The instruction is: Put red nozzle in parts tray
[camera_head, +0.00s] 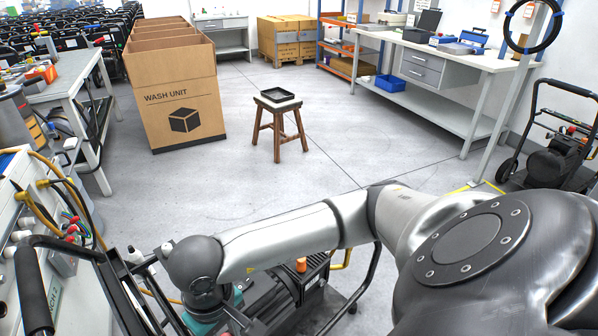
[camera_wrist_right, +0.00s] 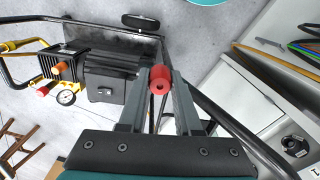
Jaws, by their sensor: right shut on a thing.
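The red nozzle (camera_wrist_right: 157,75) is a small red cylinder with a hole in its end, seen in the right wrist view. My right gripper (camera_wrist_right: 160,88) is shut on it, one grey finger on each side. In the head view my right arm reaches across the bottom to the left, and its fingertips and the nozzle cannot be made out. A small black tray (camera_head: 277,96), likely the parts tray, sits on a wooden stool (camera_head: 277,130) in the middle of the floor. It looks empty and is far from the gripper. My left gripper is not in view.
A pressure washer (camera_wrist_right: 105,75) with a black frame and gauge lies below the right gripper. A cluttered bench (camera_head: 30,220) stands at the left. A large cardboard box (camera_head: 180,105) stands left of the stool. The floor around the stool is clear.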

